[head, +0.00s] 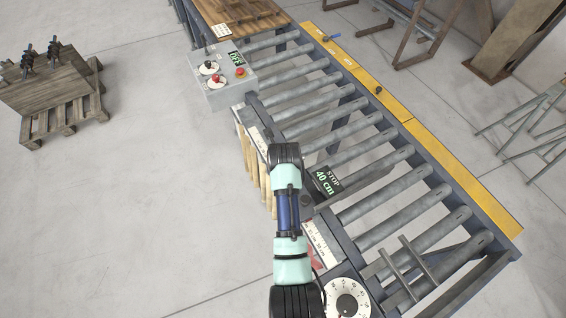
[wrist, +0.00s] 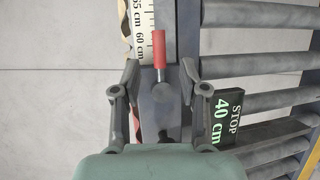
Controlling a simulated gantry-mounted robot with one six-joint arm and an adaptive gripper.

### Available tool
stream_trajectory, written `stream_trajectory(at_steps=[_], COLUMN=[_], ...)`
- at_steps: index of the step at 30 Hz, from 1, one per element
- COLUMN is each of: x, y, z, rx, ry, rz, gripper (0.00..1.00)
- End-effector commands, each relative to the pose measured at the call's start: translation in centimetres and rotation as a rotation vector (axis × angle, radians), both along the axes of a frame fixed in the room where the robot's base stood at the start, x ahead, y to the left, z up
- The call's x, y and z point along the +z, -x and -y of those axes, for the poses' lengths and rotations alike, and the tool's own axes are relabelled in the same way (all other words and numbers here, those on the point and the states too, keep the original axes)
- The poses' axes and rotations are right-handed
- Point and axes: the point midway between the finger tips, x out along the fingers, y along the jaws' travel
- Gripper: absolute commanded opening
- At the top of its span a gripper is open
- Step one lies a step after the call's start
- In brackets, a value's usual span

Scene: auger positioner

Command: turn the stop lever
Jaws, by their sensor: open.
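The stop lever (wrist: 159,50) has a red grip and a grey stem, and it sits on a grey block in the wrist view. Its red grip points to the top of the picture, beyond the fingertips. My gripper (wrist: 160,76) is open, with one finger on each side of the lever's stem and a visible gap to both. Its height above the lever is hard to tell. The black STOP display reads 40 cm beside the right finger (wrist: 228,118). It also shows in the head view (head: 327,181), where my arm hides the lever and my gripper.
The roller conveyor (head: 350,150) runs along the right of my arm, with a yellow edge plate (head: 390,100) on its far side. A ruler (wrist: 142,30) runs by the lever. A control box (head: 222,82) and a round dial (head: 346,304) stand along the near side.

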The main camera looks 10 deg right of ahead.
Motion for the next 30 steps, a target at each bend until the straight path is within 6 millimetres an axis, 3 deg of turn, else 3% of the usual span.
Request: stream_trajectory(at_steps=[3,9,30], x=[2.8,5.6,6.7], y=[1.2,2.6,3.0], z=[-0.2,-0.4,-0.6], rx=[0.0,0.0,0.041], ry=[0.001,0.0,0.019], rz=[0.004,0.001,0.009], gripper=[0.43,0.43,0.43])
